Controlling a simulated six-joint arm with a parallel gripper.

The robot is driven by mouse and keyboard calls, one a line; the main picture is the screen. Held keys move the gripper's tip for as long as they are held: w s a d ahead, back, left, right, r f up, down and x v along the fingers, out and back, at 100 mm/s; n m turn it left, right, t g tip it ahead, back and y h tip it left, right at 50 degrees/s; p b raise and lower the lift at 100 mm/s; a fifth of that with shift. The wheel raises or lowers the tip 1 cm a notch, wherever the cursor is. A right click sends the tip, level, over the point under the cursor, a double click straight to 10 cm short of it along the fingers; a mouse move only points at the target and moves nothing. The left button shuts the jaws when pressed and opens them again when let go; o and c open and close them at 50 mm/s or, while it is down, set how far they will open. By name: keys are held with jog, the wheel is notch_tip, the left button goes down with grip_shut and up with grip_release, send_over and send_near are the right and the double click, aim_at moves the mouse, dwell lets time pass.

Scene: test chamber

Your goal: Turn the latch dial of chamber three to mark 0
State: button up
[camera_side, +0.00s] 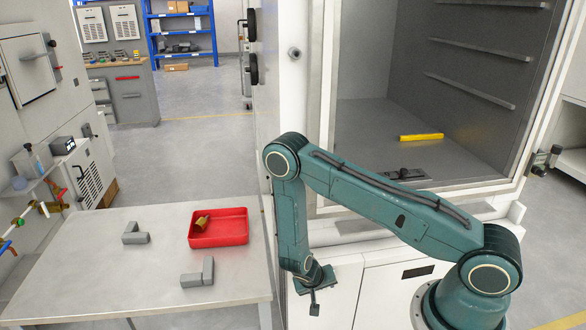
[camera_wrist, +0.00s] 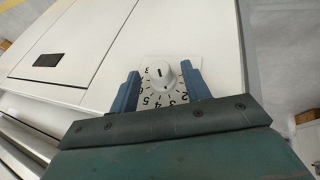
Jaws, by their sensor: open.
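The latch dial (camera_wrist: 153,101) shows in the wrist view as a pale plate with black numerals around a white round knob (camera_wrist: 163,77). The knob bears a short black line; I cannot tell which numeral it points to. Numerals near 2 to 6 show on the near side; the far side is partly hidden by the knob. My gripper (camera_wrist: 160,67) is open, with one blue-grey finger on each side of the knob and gaps between. In the side view my gripper (camera_side: 314,290) hangs low at the chamber's front; the dial cannot be made out there.
The chamber (camera_side: 365,75) stands open with a yellow bar (camera_side: 421,137) and a dark flat fitting (camera_side: 404,174) on its floor. Left of my arm, a table (camera_side: 90,285) holds a red tray (camera_side: 240,241) with a brass-coloured piece and two grey angle blocks (camera_side: 135,236).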

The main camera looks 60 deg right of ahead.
jog(key=v, duration=1.3)
jog(key=shift+s+r, duration=0.1)
jog(key=shift+s+d+r+t+y, duration=0.25)
jog(key=shift+s+d+t+y, duration=0.45)
jog(key=shift+s+d, duration=0.2)
jog(key=shift+s+d+r+t+y, duration=0.25)
jog(key=shift+s+d+t+y, duration=0.5)
jog(key=shift+d, duration=0.2)
jog(key=shift+f, duration=0.15)
jog(key=shift+x, duration=6.75)
jog(key=shift+s, duration=0.1)
